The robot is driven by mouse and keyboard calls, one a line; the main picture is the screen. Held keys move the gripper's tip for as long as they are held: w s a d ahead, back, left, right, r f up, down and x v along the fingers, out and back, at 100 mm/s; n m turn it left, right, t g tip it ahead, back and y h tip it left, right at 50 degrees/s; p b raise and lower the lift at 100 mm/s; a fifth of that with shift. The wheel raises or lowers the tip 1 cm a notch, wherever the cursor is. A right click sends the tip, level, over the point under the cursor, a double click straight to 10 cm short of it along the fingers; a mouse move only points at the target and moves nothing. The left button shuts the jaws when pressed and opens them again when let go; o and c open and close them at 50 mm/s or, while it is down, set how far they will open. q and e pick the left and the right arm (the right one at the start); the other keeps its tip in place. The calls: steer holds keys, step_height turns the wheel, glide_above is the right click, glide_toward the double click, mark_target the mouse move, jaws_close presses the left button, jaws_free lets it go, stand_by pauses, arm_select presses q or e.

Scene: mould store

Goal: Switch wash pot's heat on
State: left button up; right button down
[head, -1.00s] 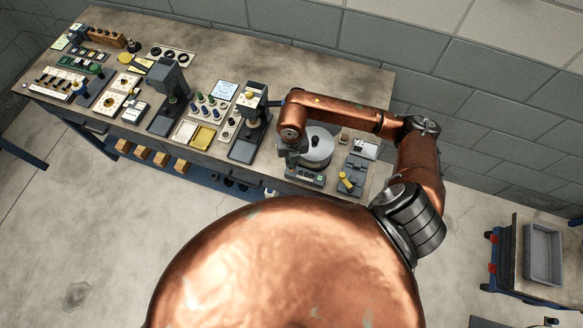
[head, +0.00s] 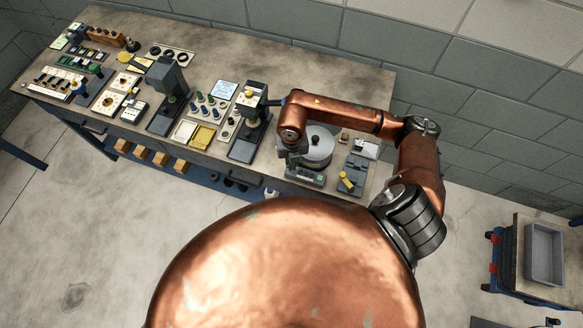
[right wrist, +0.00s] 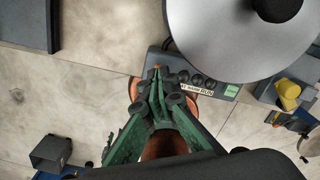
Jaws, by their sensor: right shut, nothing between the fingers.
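The wash pot (head: 319,148) is a round pale metal pot with a lid and dark knob. It stands on a grey heater base (head: 305,178) near the bench's front edge. In the right wrist view the pot's lid (right wrist: 235,35) fills the upper right. The base's front panel (right wrist: 205,85) shows dark round knobs, a white printed label and a green patch. My right gripper (right wrist: 157,72) is shut and empty, its green fingertips at the panel's left end. My left gripper is out of view.
A grey block with a yellow handle (head: 347,182) stands right of the pot. A dark press-like stand (head: 245,145) is on its left. The bench (head: 215,45) holds several other panels further left. A side table with a grey tray (head: 544,254) is at far right.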

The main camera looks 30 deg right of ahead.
steer(key=shift+f+b, duration=0.45)
steer(key=shift+f, duration=0.2)
step_height(320, 180, up, 10)
steer(key=p, duration=0.6)
stand_by(0.8)
steer(key=shift+s, duration=0.1)
stand_by(0.4)
